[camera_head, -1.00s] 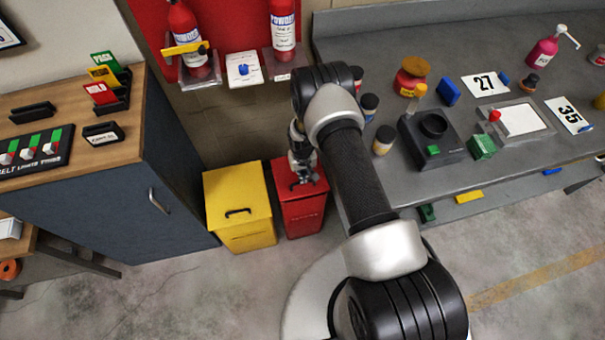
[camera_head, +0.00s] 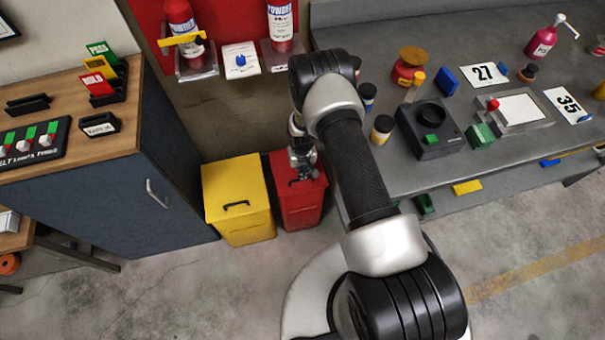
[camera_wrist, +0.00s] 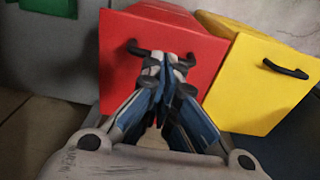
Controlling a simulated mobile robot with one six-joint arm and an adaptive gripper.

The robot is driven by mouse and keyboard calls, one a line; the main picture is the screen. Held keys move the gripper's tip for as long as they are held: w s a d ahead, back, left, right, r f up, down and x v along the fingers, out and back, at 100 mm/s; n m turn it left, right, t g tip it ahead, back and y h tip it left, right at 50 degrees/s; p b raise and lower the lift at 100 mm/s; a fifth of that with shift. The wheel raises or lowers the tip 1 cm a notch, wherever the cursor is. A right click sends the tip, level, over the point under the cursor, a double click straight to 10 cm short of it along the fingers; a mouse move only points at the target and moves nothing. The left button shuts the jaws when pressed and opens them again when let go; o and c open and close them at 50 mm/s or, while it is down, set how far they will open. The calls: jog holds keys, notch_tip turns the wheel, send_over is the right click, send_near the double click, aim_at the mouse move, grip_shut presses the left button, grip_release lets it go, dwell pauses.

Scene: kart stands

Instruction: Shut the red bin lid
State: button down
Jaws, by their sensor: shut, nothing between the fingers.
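The red bin (camera_head: 299,208) stands on the floor beside the yellow bin, its lid (camera_head: 312,186) lying down flat on top as far as I can see. In the wrist view the red lid (camera_wrist: 190,49) fills the upper middle, with its black handle (camera_wrist: 128,48) partly behind my fingers. My gripper (camera_head: 303,172) is over the red bin, fingers shut and empty. In the wrist view my gripper (camera_wrist: 165,62) points at the lid by the handle; I cannot tell whether it touches. My arm hides part of the bin's right side.
The yellow bin (camera_head: 238,205) stands close on the left, its lid down. A blue cabinet (camera_head: 120,185) is further left. The grey workbench (camera_head: 480,165) with several items is on the right. Fire extinguishers (camera_head: 283,25) hang behind. The floor in front is clear.

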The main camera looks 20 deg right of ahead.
notch_tip(320, 180, up, 10)
jog(key=s+p, duration=0.2)
jog(key=p, duration=0.1)
jog(key=shift+r, duration=0.25)
jog(key=shift+s+a, duration=0.1)
notch_tip(320, 180, up, 30)
jog(key=s+t, duration=0.2)
jog(key=s+r, duration=1)
jog(key=r, duration=0.2)
jog(key=s+r+t, duration=0.1)
jog(key=s+r, duration=0.1)
jog(key=s, duration=0.5)
jog(key=s+r+t, duration=0.1)
jog(key=s+r, duration=0.1)
jog(key=s, duration=0.5)
jog(key=shift+d+r, duration=0.2)
jog(key=shift+r, duration=0.1)
